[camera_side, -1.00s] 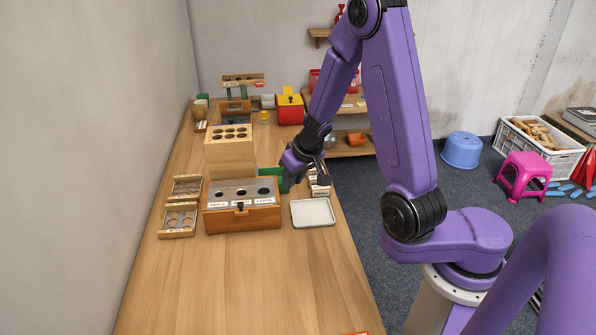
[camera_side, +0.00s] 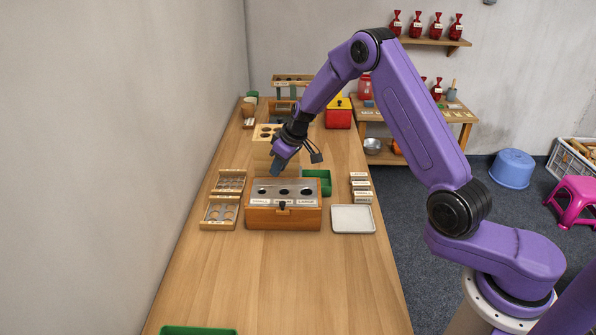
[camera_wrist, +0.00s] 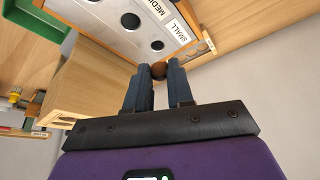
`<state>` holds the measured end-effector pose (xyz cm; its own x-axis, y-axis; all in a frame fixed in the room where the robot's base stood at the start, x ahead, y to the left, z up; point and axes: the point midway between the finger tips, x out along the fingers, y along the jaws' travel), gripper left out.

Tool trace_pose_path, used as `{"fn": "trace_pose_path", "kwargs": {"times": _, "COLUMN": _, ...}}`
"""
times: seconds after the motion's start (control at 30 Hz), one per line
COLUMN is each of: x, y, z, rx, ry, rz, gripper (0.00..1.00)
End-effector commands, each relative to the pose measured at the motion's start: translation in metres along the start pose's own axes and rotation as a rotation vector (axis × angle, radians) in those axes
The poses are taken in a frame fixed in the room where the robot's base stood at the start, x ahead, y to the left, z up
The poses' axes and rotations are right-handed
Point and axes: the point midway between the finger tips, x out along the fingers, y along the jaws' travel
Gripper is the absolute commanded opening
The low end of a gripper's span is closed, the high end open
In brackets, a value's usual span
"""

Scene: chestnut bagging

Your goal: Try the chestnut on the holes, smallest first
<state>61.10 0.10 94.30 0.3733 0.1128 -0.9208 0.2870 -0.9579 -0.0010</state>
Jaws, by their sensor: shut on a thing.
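The wooden box (camera_side: 283,219) has a grey metal top with three holes in a row, labelled small to large from left to right in the side view. My gripper (camera_side: 275,171) is just above and behind the box's left part, pointing down. In the wrist view a round brown chestnut (camera_wrist: 159,70) sits between my two blue fingertips, which are shut on it. The small hole (camera_wrist: 157,45) and the medium hole (camera_wrist: 130,21) show just beyond the chestnut. The chestnut is apart from the holes, nearest the small one. It cannot be made out in the side view.
A green tray (camera_side: 325,182) stands behind the box at right. A white tray (camera_side: 353,219) and labelled blocks (camera_side: 361,187) lie to the right. Two compartment trays (camera_side: 219,213) lie left. The table front is mostly clear.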

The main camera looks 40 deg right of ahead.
Motion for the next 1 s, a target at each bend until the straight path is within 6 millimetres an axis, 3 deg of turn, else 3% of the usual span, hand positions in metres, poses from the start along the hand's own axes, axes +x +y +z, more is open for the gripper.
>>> {"fn": "trace_pose_path", "kwargs": {"times": 0.2, "x": 0.029, "y": 0.007, "z": -0.031, "rx": -0.055, "ry": -0.005, "rz": -0.015, "gripper": 0.07}}
{"fn": "trace_pose_path", "kwargs": {"times": 0.4, "x": 0.044, "y": 0.009, "z": -0.045, "rx": -0.083, "ry": -0.006, "rz": -0.023, "gripper": 0.07}}
{"fn": "trace_pose_path", "kwargs": {"times": 0.73, "x": 0.055, "y": 0.009, "z": -0.047, "rx": -0.094, "ry": -0.008, "rz": -0.026, "gripper": 0.07}}
{"fn": "trace_pose_path", "kwargs": {"times": 1.0, "x": 0.075, "y": 0.009, "z": -0.038, "rx": -0.093, "ry": -0.008, "rz": -0.026, "gripper": 0.07}}
